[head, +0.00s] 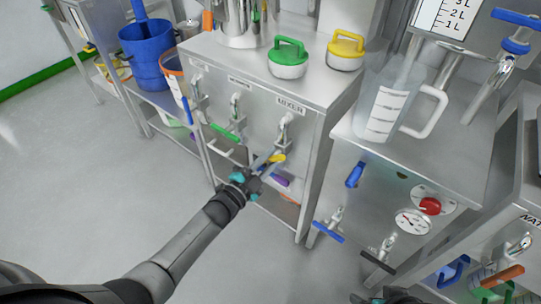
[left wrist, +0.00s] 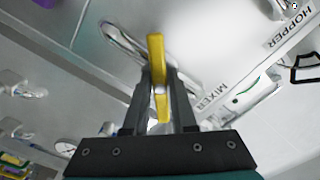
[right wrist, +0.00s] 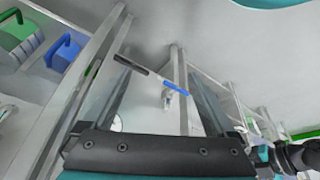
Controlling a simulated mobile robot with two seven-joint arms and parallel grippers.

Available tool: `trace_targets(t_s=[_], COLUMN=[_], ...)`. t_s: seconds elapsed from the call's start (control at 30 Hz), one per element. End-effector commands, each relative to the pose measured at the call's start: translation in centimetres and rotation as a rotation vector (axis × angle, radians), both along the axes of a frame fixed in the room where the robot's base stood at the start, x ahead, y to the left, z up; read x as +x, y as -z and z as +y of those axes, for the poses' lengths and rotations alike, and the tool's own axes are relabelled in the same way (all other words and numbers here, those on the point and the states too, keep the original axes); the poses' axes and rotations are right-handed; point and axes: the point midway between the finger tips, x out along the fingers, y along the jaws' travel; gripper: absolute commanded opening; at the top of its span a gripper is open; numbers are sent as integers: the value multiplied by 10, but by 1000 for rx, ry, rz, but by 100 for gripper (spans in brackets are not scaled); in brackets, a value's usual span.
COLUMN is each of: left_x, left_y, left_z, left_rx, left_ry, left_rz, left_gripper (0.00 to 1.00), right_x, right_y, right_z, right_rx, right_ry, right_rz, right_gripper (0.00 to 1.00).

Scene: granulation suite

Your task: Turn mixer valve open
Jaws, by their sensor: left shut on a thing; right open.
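The mixer valve (head: 285,124) is on the front of the steel cabinet, under the MIXER label (head: 291,105). Its yellow handle (head: 277,158) shows beside my left gripper (head: 264,165). In the left wrist view the yellow handle (left wrist: 156,60) lies between the two fingers, and my left gripper (left wrist: 160,85) is shut on it. The MIXER label (left wrist: 213,95) is just right of the fingers there. My right gripper (right wrist: 158,85) is open and empty; in the head view only a bit of it shows at the bottom edge.
A valve with a green handle (head: 226,133) is left of the mixer valve. Green (head: 288,65) and yellow (head: 345,55) handled weights stand on the cabinet. A clear jug (head: 386,110) stands on the right bench. Blue (head: 328,232) and black (head: 378,261) valve handles stick out below.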

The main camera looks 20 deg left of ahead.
Motion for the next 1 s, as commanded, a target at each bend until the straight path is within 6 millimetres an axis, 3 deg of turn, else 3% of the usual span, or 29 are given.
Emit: trace_targets(t_s=[0.6, 1.0], left_x=[0, 0], left_y=[0, 0], left_z=[1, 0], left_rx=[-534, -751], left_ry=[0, 0], left_rz=[195, 273], left_gripper=[0, 0], right_x=[-5, -7], right_y=[29, 34], right_z=[-1, -1], right_rx=[-5, -7], right_ry=[-2, -2], right_rz=[43, 50], right_gripper=[91, 91])
